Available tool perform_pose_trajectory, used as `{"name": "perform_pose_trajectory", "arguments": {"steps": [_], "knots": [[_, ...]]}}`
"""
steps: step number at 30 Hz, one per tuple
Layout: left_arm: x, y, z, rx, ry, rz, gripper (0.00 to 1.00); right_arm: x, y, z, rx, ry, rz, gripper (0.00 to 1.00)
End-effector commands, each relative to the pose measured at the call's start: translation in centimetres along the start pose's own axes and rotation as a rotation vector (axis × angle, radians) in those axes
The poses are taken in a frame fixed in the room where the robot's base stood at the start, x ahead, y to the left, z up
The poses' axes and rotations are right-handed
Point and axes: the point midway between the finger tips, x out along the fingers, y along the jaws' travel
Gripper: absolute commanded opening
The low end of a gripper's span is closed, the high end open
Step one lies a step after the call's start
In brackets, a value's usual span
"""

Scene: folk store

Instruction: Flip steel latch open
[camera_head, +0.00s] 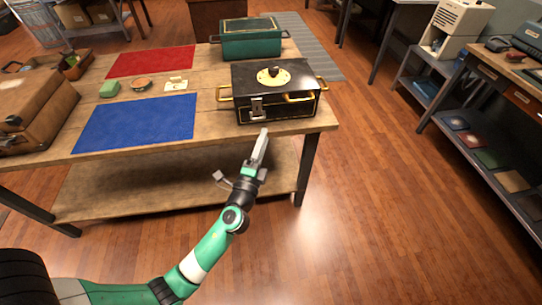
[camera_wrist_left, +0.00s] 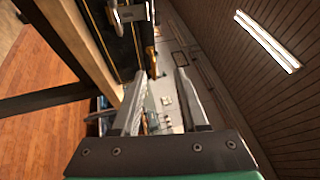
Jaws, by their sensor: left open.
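The steel latch (camera_head: 257,107) is a small grey plate on the front face of a black box with gold trim (camera_head: 284,109), left of the middle of that face. The box stands at the right front of the wooden table, its lid down. My left gripper (camera_head: 262,137) is in front of the table edge, just below the latch and apart from it. In the left wrist view the gripper (camera_wrist_left: 160,75) is open, with nothing between its fingers. The latch (camera_wrist_left: 132,12) shows there at the top, beyond the fingertips. My right gripper is not in view.
A green box (camera_head: 251,45) stands behind the black box. A blue mat (camera_head: 135,122), a red mat (camera_head: 150,61) and a brown case (camera_head: 35,107) lie to the left on the table. The table's front edge (camera_head: 190,143) runs close to my left gripper. The floor in front is clear.

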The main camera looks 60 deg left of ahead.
Motion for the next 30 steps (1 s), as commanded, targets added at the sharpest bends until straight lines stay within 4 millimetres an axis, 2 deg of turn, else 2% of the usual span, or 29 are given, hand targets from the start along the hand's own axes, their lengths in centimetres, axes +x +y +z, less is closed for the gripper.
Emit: {"name": "perform_pose_trajectory", "arguments": {"steps": [1,3,6,11,17,24,30], "knots": [[-1.3,3.3,1.4,0.023,-0.019,0.044,0.43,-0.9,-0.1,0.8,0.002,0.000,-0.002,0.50],[-2.5,5.5,3.0,0.041,-0.041,0.081,0.43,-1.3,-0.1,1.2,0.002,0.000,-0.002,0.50],[-2.9,6.5,4.1,0.049,-0.061,0.096,0.43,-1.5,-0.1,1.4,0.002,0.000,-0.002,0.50],[-2.4,6.1,4.1,0.046,-0.063,0.092,0.43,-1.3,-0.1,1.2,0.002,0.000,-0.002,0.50],[0.7,6.3,4.4,0.045,-0.065,0.090,0.43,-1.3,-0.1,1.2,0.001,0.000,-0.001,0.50],[6.0,6.8,4.7,0.043,-0.065,0.089,0.43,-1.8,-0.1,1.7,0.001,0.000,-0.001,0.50],[8.5,7.1,4.8,0.044,-0.063,0.090,0.43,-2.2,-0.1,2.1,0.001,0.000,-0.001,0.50]]}}
